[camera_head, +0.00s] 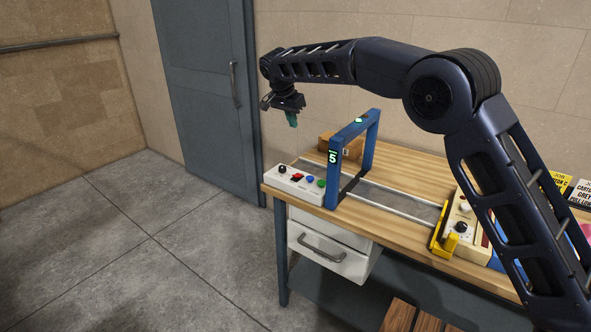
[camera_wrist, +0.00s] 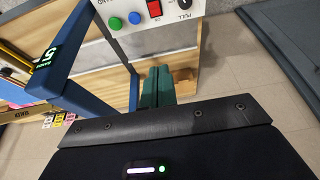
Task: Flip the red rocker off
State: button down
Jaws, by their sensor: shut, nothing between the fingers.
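The red rocker (camera_head: 297,178) is on the white control box (camera_head: 281,185) at the left end of the wooden bench. It also shows at the top edge of the wrist view (camera_wrist: 154,8), on the face of the box, between a knob and a blue button. I cannot tell which way the rocker is tipped. My gripper (camera_head: 292,119), with teal fingers, is shut and empty, above the box and clear of it. In the wrist view its closed fingertips (camera_wrist: 158,72) are below the rocker in the picture and apart from it.
A blue arch frame (camera_head: 332,180) with a lit "5" stands right of the control box, over metal rails. A yellow bracket (camera_head: 437,232) and a second control box (camera_head: 463,213) are farther right. A brown box (camera_head: 350,150) sits behind the arch. Open floor lies left of the bench.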

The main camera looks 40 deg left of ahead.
notch_tip(320, 180, down, 7)
jog(key=shift+f, duration=0.1)
send_over(297, 175)
notch_tip(297, 175, down, 9)
jog(key=shift+d+r, duration=0.15)
jog(key=f, duration=0.1)
jog(key=s+f, duration=0.1)
jog(key=f, duration=0.1)
jog(key=shift+s+f, duration=0.2)
jog(key=shift+f, duration=0.45)
jog(key=shift+s, duration=0.1)
